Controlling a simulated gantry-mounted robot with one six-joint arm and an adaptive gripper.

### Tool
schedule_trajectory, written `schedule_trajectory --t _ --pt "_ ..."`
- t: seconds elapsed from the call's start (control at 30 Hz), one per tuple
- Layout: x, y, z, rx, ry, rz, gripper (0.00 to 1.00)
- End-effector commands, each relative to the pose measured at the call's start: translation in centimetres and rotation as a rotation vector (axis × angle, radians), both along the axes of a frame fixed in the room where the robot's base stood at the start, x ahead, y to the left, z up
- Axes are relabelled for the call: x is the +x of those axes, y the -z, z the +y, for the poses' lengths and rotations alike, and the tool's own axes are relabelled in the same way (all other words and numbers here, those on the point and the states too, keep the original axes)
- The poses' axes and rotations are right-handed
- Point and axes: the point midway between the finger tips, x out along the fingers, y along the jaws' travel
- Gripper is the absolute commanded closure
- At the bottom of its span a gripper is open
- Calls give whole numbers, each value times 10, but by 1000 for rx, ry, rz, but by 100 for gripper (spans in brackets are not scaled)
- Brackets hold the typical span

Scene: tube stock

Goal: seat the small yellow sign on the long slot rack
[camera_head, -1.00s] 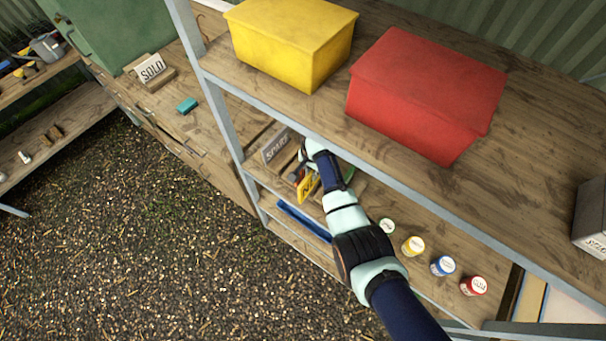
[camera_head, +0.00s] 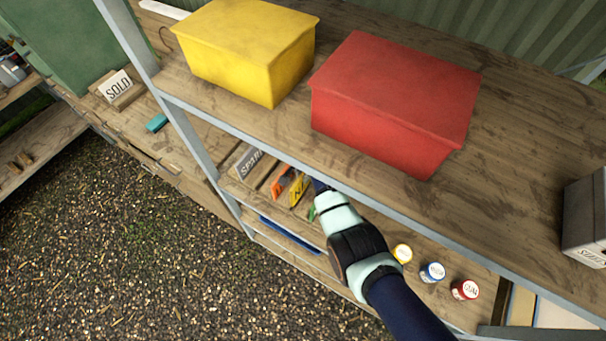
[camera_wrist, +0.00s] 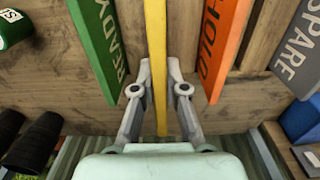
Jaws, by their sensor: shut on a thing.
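The small yellow sign (camera_head: 299,189) is on the lower shelf level, partly hidden by my arm. In the wrist view the yellow sign (camera_wrist: 158,45) shows edge-on, and my gripper (camera_wrist: 159,78) is shut on it from both sides. It stands between the green READY sign (camera_wrist: 96,45) and the orange HOLD sign (camera_wrist: 220,45), apart from both. The grey SPARE sign (camera_wrist: 300,45) is farther right. Wood shows behind the signs; I cannot clearly make out the long rack's slots or whether the yellow sign's lower edge is seated.
The upper shelf holds a yellow bin (camera_head: 245,55) and a red bin (camera_head: 395,105) above my arm. Yellow, blue (camera_head: 432,272) and red (camera_head: 465,290) jars stand to the right on the lower level. A blue tray (camera_head: 290,236) is below. A SOLD sign (camera_head: 118,86) stands left.

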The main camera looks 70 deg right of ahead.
Motion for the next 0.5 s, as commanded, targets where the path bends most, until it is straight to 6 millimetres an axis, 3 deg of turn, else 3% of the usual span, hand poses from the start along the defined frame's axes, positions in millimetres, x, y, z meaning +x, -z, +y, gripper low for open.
schedule_trajectory --t 0.5 --pt "0 32 0 0 0 0 100"
